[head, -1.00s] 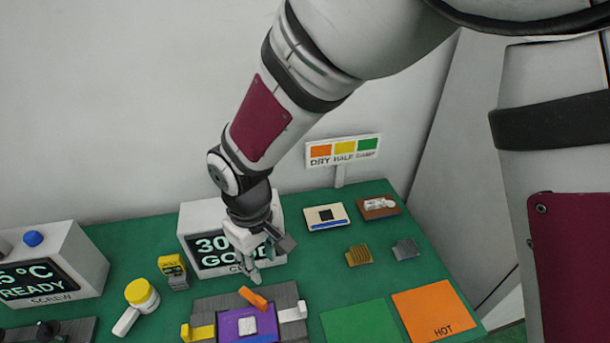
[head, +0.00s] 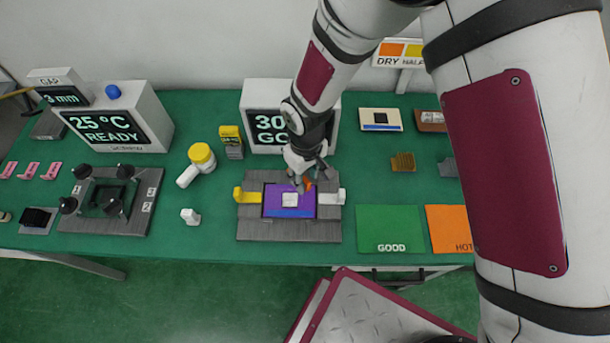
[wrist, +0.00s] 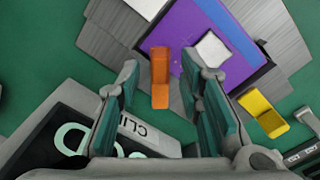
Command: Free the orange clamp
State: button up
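The orange clamp (wrist: 160,78) stands at the back edge of a purple plate (wrist: 190,22) on a grey fixture (head: 290,230). In the head view the orange clamp (head: 308,184) is partly hidden by my gripper (head: 302,186). In the wrist view my gripper (wrist: 160,72) is open, with one finger on each side of the orange clamp. Gaps show between the clamp and both fingers; I cannot tell the height between them. A yellow clamp (head: 246,196) is at the plate's left and a white clamp (head: 332,196) at its right.
A display box (head: 262,96) stands close behind the fixture. A knobbed fixture (head: 140,210) is farther left.

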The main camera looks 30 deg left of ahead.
jog(key=shift+f, duration=0.55)
grip_shut()
